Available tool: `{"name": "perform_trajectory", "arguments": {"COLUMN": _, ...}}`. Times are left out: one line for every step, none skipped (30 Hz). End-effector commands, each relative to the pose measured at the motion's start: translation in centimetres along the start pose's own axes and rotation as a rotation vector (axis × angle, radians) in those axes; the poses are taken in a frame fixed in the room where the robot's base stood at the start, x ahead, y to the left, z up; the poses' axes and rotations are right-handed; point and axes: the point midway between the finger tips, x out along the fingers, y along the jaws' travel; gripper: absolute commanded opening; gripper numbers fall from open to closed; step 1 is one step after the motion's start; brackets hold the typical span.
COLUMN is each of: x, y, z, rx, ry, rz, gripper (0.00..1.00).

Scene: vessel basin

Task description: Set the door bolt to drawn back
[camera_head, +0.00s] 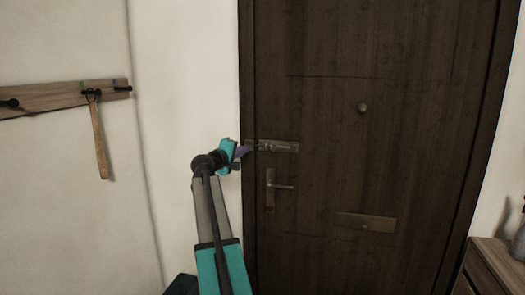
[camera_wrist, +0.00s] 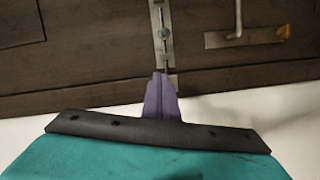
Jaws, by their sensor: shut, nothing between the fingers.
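The door bolt (camera_head: 279,146) is a narrow metal plate with a small knob, mounted on the dark wooden door (camera_head: 330,100) near its left edge, above the lever handle. In the wrist view the bolt (camera_wrist: 163,35) runs upright in the picture, with its round knob near the middle. My gripper (camera_head: 250,148) is at the left end of the bolt, by the door's edge. In the wrist view the purple fingers of my gripper (camera_wrist: 160,76) are together and empty, with their tips beside the bolt's near end. I cannot tell if they touch it. The fingers partly hide that end.
A lever handle (camera_head: 282,186) sits just below the bolt. A letter slot (camera_head: 365,222) and a round peephole (camera_head: 362,108) are further right. A wooden cabinet (camera_head: 495,265) stands at lower right.

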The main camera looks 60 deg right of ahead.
Motion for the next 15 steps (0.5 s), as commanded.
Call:
{"name": "perform_trajectory", "arguments": {"x": 0.1, "y": 0.0, "z": 0.0, "rx": 0.0, "ry": 0.0, "rz": 0.0, "gripper": 0.0}}
{"name": "perform_trajectory", "arguments": {"x": 0.1, "y": 0.0, "z": 0.0, "rx": 0.0, "ry": 0.0, "rz": 0.0, "gripper": 0.0}}
{"name": "perform_trajectory", "arguments": {"x": 0.2, "y": 0.0, "z": 0.0, "rx": 0.0, "ry": -0.001, "rz": -0.001, "gripper": 0.0}}
{"name": "perform_trajectory", "arguments": {"x": 0.3, "y": 0.0, "z": 0.0, "rx": 0.0, "ry": -0.001, "rz": -0.001, "gripper": 0.0}}
{"name": "perform_trajectory", "arguments": {"x": 0.5, "y": 0.0, "z": 0.0, "rx": 0.0, "ry": -0.001, "rz": -0.001, "gripper": 0.0}}
{"name": "perform_trajectory", "arguments": {"x": 0.7, "y": 0.1, "z": 0.0, "rx": 0.0, "ry": -0.001, "rz": -0.001, "gripper": 0.0}}
{"name": "perform_trajectory", "arguments": {"x": 0.9, "y": 0.1, "z": -0.1, "rx": 0.0, "ry": -0.001, "rz": -0.001, "gripper": 0.0}}
{"name": "perform_trajectory", "arguments": {"x": 1.1, "y": 0.1, "z": -0.1, "rx": 0.0, "ry": -0.002, "rz": -0.001, "gripper": 0.0}}
{"name": "perform_trajectory", "arguments": {"x": 1.5, "y": 0.1, "z": -0.1, "rx": 0.0, "ry": -0.002, "rz": -0.001, "gripper": 0.0}}
{"name": "perform_trajectory", "arguments": {"x": 1.8, "y": 0.1, "z": -0.1, "rx": 0.0, "ry": -0.002, "rz": -0.001, "gripper": 0.0}}
{"name": "perform_trajectory", "arguments": {"x": 2.1, "y": 0.1, "z": -0.1, "rx": -0.001, "ry": -0.002, "rz": -0.001, "gripper": 0.0}}
{"name": "perform_trajectory", "arguments": {"x": 2.6, "y": 0.1, "z": -0.1, "rx": -0.001, "ry": -0.002, "rz": -0.001, "gripper": 0.0}}
{"name": "perform_trajectory", "arguments": {"x": 3.0, "y": 0.1, "z": -0.1, "rx": -0.001, "ry": -0.002, "rz": -0.001, "gripper": 0.0}}
{"name": "perform_trajectory", "arguments": {"x": 3.4, "y": 0.1, "z": -0.1, "rx": -0.001, "ry": -0.002, "rz": -0.001, "gripper": 0.0}}
{"name": "perform_trajectory", "arguments": {"x": 3.9, "y": 0.1, "z": -0.1, "rx": -0.001, "ry": -0.003, "rz": -0.002, "gripper": 0.0}}
